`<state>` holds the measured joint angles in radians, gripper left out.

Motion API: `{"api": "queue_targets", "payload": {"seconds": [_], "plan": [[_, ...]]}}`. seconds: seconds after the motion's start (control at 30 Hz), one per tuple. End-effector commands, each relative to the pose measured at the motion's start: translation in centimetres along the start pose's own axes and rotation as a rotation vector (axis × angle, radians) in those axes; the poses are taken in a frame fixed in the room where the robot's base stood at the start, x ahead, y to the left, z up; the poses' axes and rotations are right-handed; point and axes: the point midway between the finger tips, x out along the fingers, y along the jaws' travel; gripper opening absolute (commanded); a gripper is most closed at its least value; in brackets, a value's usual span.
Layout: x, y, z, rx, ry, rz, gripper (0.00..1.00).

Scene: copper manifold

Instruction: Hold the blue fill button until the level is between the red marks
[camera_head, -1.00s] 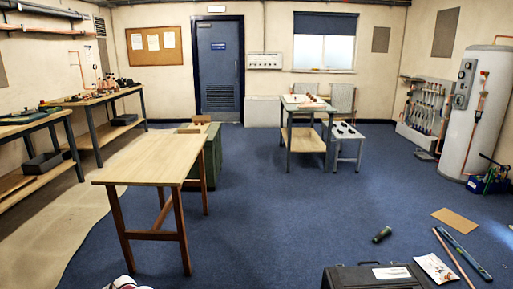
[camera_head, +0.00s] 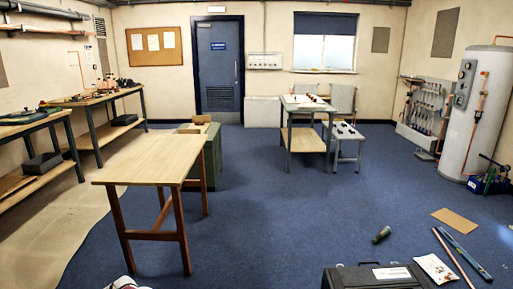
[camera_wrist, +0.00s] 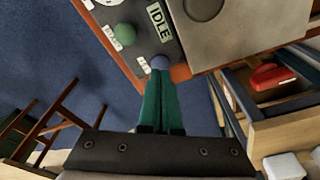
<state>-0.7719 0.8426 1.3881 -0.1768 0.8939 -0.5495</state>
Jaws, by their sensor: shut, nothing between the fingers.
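In the wrist view, the blue button (camera_wrist: 160,62) sits near the edge of a dark grey control panel (camera_wrist: 143,38). My gripper (camera_wrist: 161,75) has its two green fingers shut together and empty, with the tips at the blue button. The fingers overlap the button's near side in the picture; I cannot tell whether they touch it or press it in. No level gauge or red marks can be made out in either view.
A green button (camera_wrist: 124,34) is close beside the blue one, with a label reading IDLE (camera_wrist: 158,20) near it. A grey box (camera_wrist: 235,30) with a round dark part adjoins the panel. A red object (camera_wrist: 275,76) lies at right.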

Motion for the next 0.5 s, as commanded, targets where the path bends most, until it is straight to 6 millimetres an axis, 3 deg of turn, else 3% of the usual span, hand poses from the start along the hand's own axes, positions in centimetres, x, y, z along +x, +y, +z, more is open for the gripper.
{"api": "queue_targets", "payload": {"seconds": [0.5], "plan": [[1.04, 0.0, 0.16, 0.0, 0.0, 0.0, 0.0]]}}
